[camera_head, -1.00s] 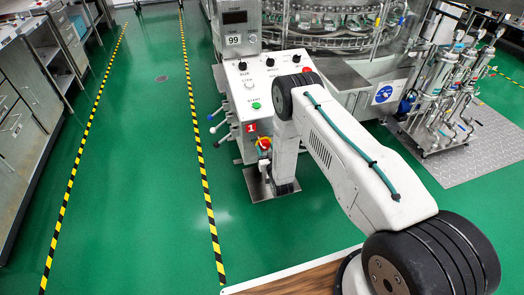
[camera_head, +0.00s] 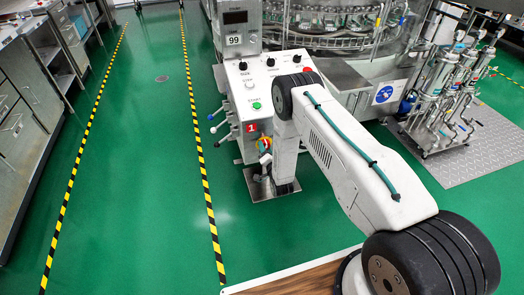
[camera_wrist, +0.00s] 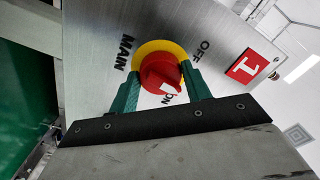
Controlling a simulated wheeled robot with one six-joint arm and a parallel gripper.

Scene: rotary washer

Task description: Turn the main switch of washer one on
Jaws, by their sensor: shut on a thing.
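The main switch (camera_wrist: 158,72) is a red rotary knob on a yellow round plate, on a brushed metal panel face marked MAIN, OFF and ON. A red label with a white 1 (camera_wrist: 247,66) sits beside it. My gripper (camera_wrist: 163,78) has its green fingers on both sides of the red knob and is shut on it. A white mark on the knob points toward the ON lettering, partly hidden by the fingers. In the head view, the red number 1 label (camera_head: 250,127) is on the control box, and my wrist is beside it. The knob is largely hidden there.
The control panel (camera_head: 257,83) has several knobs and a lit green button on its sloped top. The round washer machine (camera_head: 335,25) stands behind. Green floor (camera_head: 150,160) is clear to the left.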

